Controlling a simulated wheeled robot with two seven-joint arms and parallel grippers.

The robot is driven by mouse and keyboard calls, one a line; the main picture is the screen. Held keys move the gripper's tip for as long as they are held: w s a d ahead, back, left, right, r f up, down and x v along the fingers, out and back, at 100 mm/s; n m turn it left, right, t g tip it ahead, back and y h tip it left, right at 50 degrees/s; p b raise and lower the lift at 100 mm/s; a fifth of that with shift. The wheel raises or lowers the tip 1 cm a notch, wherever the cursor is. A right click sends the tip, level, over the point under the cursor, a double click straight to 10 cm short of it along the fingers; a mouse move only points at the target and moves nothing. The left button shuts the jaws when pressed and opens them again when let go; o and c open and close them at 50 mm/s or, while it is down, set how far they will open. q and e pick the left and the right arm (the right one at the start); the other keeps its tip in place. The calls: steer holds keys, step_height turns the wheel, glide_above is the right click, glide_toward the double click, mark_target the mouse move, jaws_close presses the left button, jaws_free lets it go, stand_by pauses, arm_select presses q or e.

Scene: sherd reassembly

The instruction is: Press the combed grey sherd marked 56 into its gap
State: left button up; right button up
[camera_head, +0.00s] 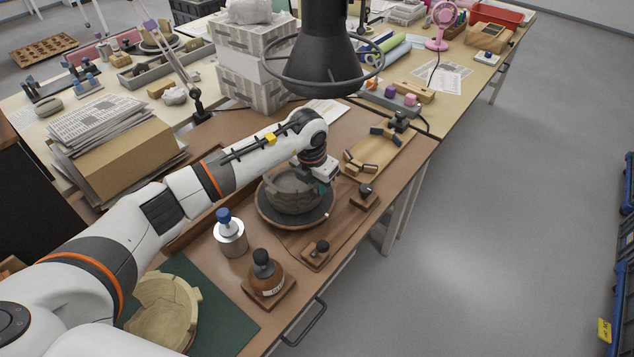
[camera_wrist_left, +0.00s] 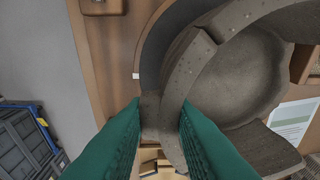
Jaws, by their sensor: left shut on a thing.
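The grey bowl (camera_head: 291,193) stands on a dark round turntable (camera_head: 268,220) near the table's right edge. My left gripper (camera_head: 325,184) is at the bowl's right rim. In the left wrist view its green fingers (camera_wrist_left: 162,104) are shut on a grey sherd (camera_wrist_left: 158,112). The sherd lies against the end of the bowl's curved wall (camera_wrist_left: 192,60), in line with it. I cannot tell whether it is fully seated. The mark 56 and the combing cannot be read. My right gripper is not in view.
A wooden tray (camera_head: 392,143) with several sherds is behind the bowl. A brown bottle (camera_head: 265,272) and a white jar (camera_head: 230,238) stand in front. A black hood (camera_head: 313,55) hangs above.

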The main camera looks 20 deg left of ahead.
arm_select(q)
steer(key=o, duration=0.9)
steer(key=r, duration=0.4)
steer(key=s+r+b, duration=0.1)
steer(key=r, duration=0.2)
steer(key=s+r, duration=0.1)
steer(key=r, duration=0.3)
steer(key=shift+a+r, duration=0.3)
steer(key=shift+r, duration=0.05)
